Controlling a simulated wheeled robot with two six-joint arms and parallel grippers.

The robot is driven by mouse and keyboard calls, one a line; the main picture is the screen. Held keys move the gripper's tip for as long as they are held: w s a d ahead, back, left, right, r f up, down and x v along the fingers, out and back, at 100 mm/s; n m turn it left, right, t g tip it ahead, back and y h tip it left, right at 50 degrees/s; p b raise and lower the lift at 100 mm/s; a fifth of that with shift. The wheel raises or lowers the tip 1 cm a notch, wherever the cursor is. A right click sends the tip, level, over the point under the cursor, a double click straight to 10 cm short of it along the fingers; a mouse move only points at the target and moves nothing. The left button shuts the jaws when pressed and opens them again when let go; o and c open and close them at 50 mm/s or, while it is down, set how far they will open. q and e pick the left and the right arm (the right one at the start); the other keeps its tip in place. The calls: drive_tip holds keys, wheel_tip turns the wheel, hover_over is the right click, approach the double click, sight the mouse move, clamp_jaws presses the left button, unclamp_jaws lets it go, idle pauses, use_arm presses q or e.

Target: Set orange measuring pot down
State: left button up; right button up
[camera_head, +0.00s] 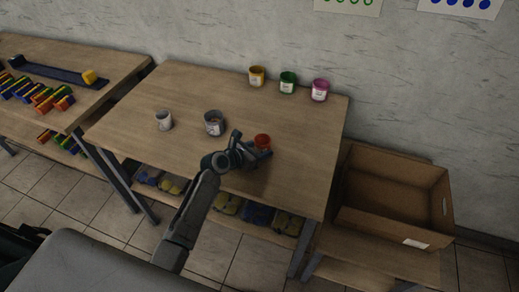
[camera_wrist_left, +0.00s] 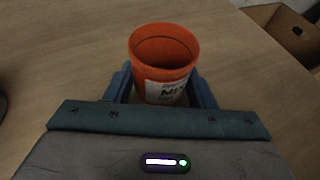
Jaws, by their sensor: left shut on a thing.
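The orange measuring pot (camera_head: 262,141) is at the right front of the wooden table in the head view. It has a white label and looks upright and empty in the left wrist view (camera_wrist_left: 163,50). My left gripper (camera_head: 252,150) is shut on the pot, with one finger on each side of it. The pot is at or close above the tabletop; I cannot tell whether its base touches. My right gripper is not in view.
A grey pot (camera_head: 214,123) and a white cup (camera_head: 164,120) stand left of the gripper. Yellow (camera_head: 257,76), green (camera_head: 288,82) and pink (camera_head: 320,90) pots line the back edge. A cardboard box (camera_head: 395,195) is at the right. The table's right side is clear.

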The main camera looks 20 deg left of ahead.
use_arm(q)
drive_tip(key=shift+f, duration=0.35)
drive_tip(key=shift+f, duration=0.15)
drive_tip(key=o, duration=1)
drive_tip(key=shift+r, duration=0.2)
drive_tip(key=b+v, duration=0.1)
drive_tip(key=v, duration=0.9)
drive_tip(key=shift+s+a, duration=0.15)
drive_tip(key=shift+s, duration=0.15)
drive_tip(key=shift+s+a+r, duration=0.3)
drive_tip(key=shift+s, duration=0.25)
